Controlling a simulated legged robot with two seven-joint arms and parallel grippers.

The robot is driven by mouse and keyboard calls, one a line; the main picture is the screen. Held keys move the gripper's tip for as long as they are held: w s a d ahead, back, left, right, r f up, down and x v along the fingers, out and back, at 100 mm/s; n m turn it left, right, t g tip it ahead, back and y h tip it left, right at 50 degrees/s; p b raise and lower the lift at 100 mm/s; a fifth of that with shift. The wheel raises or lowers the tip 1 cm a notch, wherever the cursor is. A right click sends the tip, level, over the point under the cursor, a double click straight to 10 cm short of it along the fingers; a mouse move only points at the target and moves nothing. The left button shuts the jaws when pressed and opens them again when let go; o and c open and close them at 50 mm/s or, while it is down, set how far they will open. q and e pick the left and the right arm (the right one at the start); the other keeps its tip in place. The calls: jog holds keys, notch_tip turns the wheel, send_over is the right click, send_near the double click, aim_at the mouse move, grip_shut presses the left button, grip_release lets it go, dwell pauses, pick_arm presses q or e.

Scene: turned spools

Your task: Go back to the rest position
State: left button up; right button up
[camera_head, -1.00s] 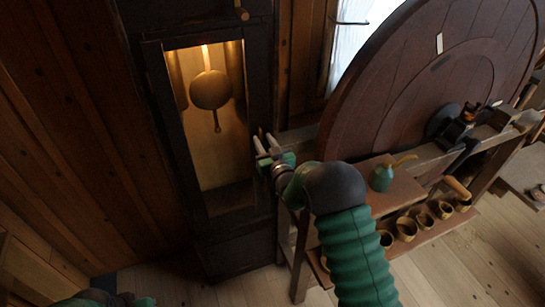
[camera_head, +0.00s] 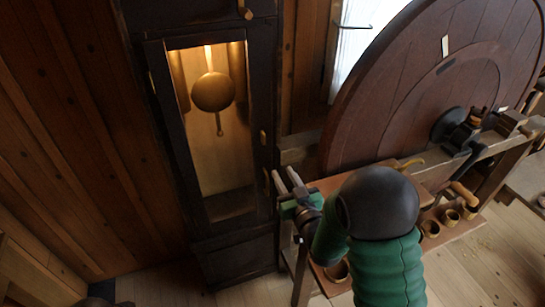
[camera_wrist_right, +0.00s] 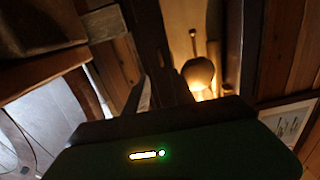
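My right gripper (camera_head: 285,174) is in front of the right edge of the tall dark clock case (camera_head: 160,115), beside the wooden bench. Its two pale fingers stand apart with nothing between them. My green right arm comes up from the bottom and hides part of the bench. The right wrist view shows mostly the gripper's own dark body, with the clock's round pendulum (camera_wrist_right: 198,72) beyond it. The pendulum also hangs behind the lit clock opening in the head view (camera_head: 213,92). My left gripper does not show.
A large dark wooden wheel (camera_head: 400,110) with a crank (camera_head: 460,135) stands on the bench at the right. Several small wooden cups (camera_head: 430,228) sit on the lower shelf (camera_head: 455,235), close to my right arm. Plank floor (camera_head: 490,265) is open at the lower right.

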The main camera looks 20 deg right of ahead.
jog(key=s+a+f+g, duration=0.1)
jog(key=s+f+g, duration=0.2)
jog(key=s+g, duration=0.2)
jog(key=s+a+f+g, duration=0.1)
jog(key=s+f+g, duration=0.3)
jog(key=s, duration=0.7)
jog(key=s+a+f+g, duration=0.1)
jog(key=s+f+g, duration=0.3)
jog(key=s+g, duration=0.2)
jog(key=shift+s+f+h, duration=0.2)
jog(key=shift+s+h, duration=0.1)
jog(key=shift+s, duration=0.95)
